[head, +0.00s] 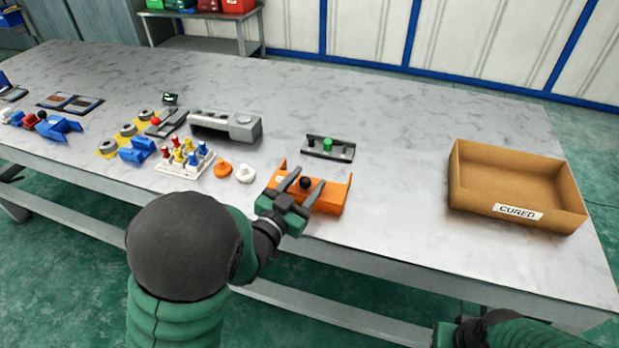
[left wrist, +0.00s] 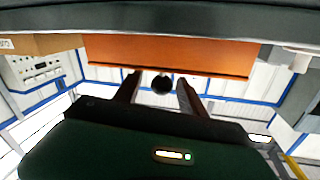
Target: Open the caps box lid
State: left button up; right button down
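An orange box (head: 328,205) with a black ball knob (head: 305,183) stands near the front edge of the table; I take it for the caps box. My left gripper (head: 303,186) reaches it from the front, with one finger on each side of the knob. In the left wrist view the fingers (left wrist: 160,88) are apart, with the knob (left wrist: 162,85) between them and small gaps beside it. The orange panel (left wrist: 170,54) lies just beyond. Whether the lid is raised is hard to tell. Only part of my right arm shows at the bottom right; its fingertips are hidden.
Orange and white round caps (head: 222,169) lie left of the box, beside a rack of coloured pegs (head: 185,160). A grey tray with a green part (head: 328,147) stands behind. A cardboard box marked CURED (head: 480,207) stands at right; the table between is clear.

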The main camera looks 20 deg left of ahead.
pick_arm(q)
jog(key=shift+a+f, duration=0.15)
jog(key=shift+a, duration=0.1)
jog(key=c, duration=0.4)
jog(key=shift+w+d, duration=0.1)
jog(key=shift+d, duration=0.05)
grip_shut()
dwell(0.5)
